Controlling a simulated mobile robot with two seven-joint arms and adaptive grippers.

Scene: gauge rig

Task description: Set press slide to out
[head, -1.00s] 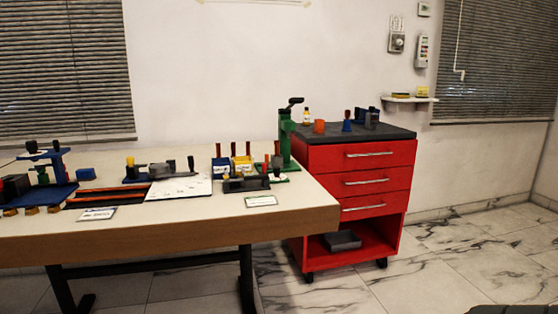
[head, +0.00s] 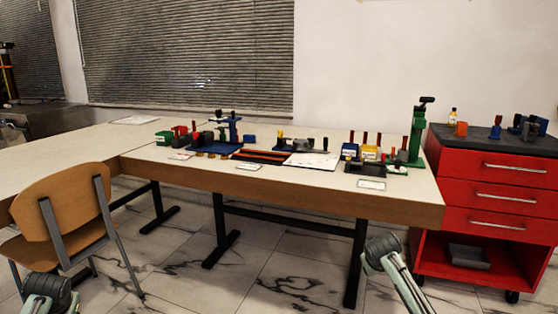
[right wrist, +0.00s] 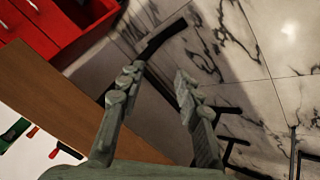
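A tall green press-like stand (head: 416,138) with a dark lever on top stands at the table's right end. A blue stand (head: 232,130) with a crossbar stands left of centre on a blue base. I cannot tell which carries the press slide, nor its position. My right gripper (right wrist: 160,75) shows in the right wrist view, open and empty, its two fingers apart above the floor near the table edge. In the head view my right forearm is at the bottom, in front of the table and well short of both stands. My left gripper is not in view.
The worktable (head: 310,196) holds small blocks, trays and labels. A red drawer cabinet (head: 490,200) stands at its right, and a wooden chair (head: 65,205) at front left. A second table (head: 60,152) adjoins at left. Floor before the worktable is clear.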

